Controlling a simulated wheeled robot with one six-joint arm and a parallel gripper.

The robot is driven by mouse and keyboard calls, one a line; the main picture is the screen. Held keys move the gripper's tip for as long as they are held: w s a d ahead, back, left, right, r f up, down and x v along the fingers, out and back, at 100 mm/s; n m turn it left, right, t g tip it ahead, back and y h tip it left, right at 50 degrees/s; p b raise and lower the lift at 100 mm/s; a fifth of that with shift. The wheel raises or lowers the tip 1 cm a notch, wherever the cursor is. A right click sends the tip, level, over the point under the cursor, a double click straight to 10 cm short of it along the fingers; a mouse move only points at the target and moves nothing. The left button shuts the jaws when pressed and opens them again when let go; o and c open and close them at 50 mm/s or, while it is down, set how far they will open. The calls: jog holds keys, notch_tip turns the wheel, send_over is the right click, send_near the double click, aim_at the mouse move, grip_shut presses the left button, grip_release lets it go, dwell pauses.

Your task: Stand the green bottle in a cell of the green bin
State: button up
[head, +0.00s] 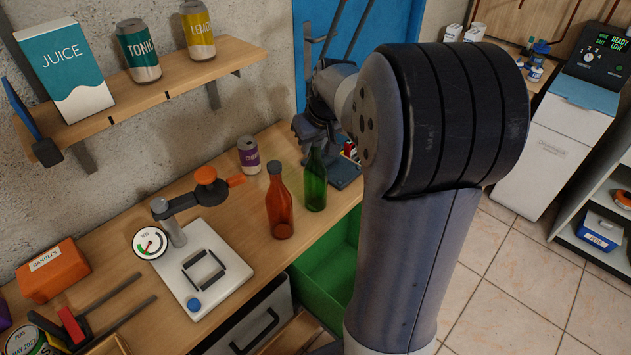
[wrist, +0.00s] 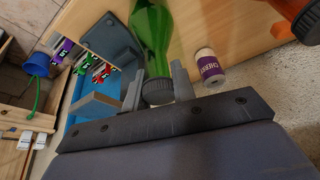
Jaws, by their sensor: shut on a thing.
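The green bottle (head: 315,187) is upright near the bench's front edge in the head view. My gripper (head: 316,133) is above it, shut on its neck and cap. In the wrist view my gripper (wrist: 158,88) has one finger on each side of the dark cap, and the bottle's green glass (wrist: 150,35) extends away from it. I cannot tell whether its base touches the bench. The green bin (head: 322,284) is low in front of the bench, partly hidden by my arm and the bench edge. Its cells cannot be made out.
A brown bottle (head: 278,203) with a grey cap stands just left of the green bottle. A purple-labelled can (head: 248,155) is behind them; it also shows in the wrist view (wrist: 208,68). A press-like device (head: 205,270) occupies the bench further left. A wall shelf (head: 150,100) holds a carton and cans.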

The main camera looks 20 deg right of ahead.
grip_shut()
jog(key=shift+r, duration=0.1)
